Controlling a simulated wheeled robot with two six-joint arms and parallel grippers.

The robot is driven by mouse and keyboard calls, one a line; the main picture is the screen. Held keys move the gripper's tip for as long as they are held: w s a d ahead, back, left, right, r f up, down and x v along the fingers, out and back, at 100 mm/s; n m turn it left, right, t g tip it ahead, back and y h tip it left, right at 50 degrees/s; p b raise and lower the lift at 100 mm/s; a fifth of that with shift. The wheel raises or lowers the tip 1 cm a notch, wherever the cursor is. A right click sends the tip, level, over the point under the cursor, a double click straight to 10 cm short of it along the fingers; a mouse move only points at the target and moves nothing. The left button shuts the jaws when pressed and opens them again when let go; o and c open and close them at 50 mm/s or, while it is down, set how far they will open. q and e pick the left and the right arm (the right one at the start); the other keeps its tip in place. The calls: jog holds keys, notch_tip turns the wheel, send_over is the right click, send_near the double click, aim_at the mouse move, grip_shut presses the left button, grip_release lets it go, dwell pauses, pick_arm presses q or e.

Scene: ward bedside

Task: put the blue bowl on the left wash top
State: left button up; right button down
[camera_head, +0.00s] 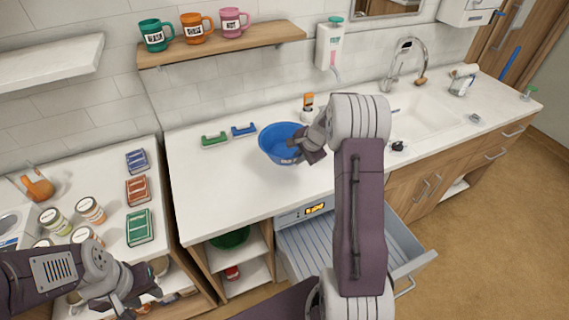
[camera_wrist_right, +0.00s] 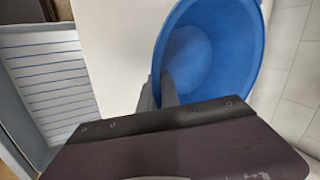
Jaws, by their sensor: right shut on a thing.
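The blue bowl (camera_head: 279,146) is over the left part of the white wash top (camera_head: 215,180), in front of the wall. My right gripper (camera_head: 303,153) is shut on the bowl's right rim. In the right wrist view the bowl (camera_wrist_right: 210,45) is upright or slightly tilted beyond the gripper (camera_wrist_right: 168,92), with a finger at its wall. I cannot tell whether the bowl touches the top or hangs just above it. My left gripper (camera_head: 143,285) is low at the left, away from the bowl; its fingers are too unclear to read.
A green holder (camera_head: 214,140) and a blue holder (camera_head: 244,130) lie left of the bowl. A bottle with an orange cap (camera_head: 307,105) stands behind. The sink (camera_head: 425,115) is to the right. An open drawer (camera_head: 310,255) juts out below. The top's front left is clear.

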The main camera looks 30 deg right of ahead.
aim_at(286, 163)
jog(key=w+a+f, duration=0.2)
jog(key=a, duration=0.1)
jog(key=shift+w+p, duration=0.25)
jog(key=shift+p, duration=0.05)
jog(key=shift+w+a+f, duration=0.1)
jog(key=shift+a+f, duration=0.15)
jog(key=shift+a, duration=0.1)
jog(key=shift+s+f, duration=0.2)
jog(key=shift+f, duration=0.15)
notch_tip(286, 163, down, 3)
jog(key=shift+f+b, duration=0.1)
jog(key=shift+b, duration=0.3)
jog(key=shift+w+f, duration=0.15)
jog(key=shift+w, duration=0.05)
jog(key=shift+s, duration=0.1)
